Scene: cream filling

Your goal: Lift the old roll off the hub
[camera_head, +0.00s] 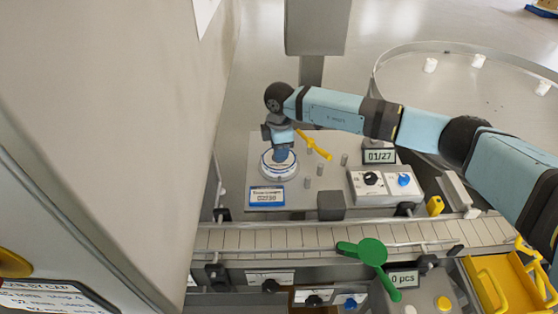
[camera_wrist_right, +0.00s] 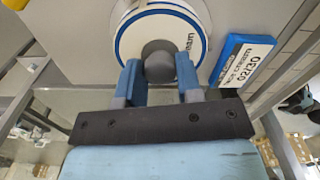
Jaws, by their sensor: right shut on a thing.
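The old roll (camera_head: 267,170) is a round white disc with blue rings, at the left of the grey machine top in the head view. In the right wrist view the roll (camera_wrist_right: 133,36) has lettering and a grey knob (camera_wrist_right: 159,62) at its middle. My right gripper (camera_head: 280,153) points down over the roll. In the wrist view its two blue fingers (camera_wrist_right: 159,78) are closed on either side of the knob. The hub under the roll is hidden, and I cannot tell whether the roll rests on it. My left gripper is not in view.
A blue-framed label card (camera_head: 266,196) stands in front of the roll. Several small pegs and a yellow lever (camera_head: 315,145) are to its right. A control box (camera_head: 384,184) and a display reading 01/27 (camera_head: 380,156) are farther right. A conveyor (camera_head: 300,239) runs along the front.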

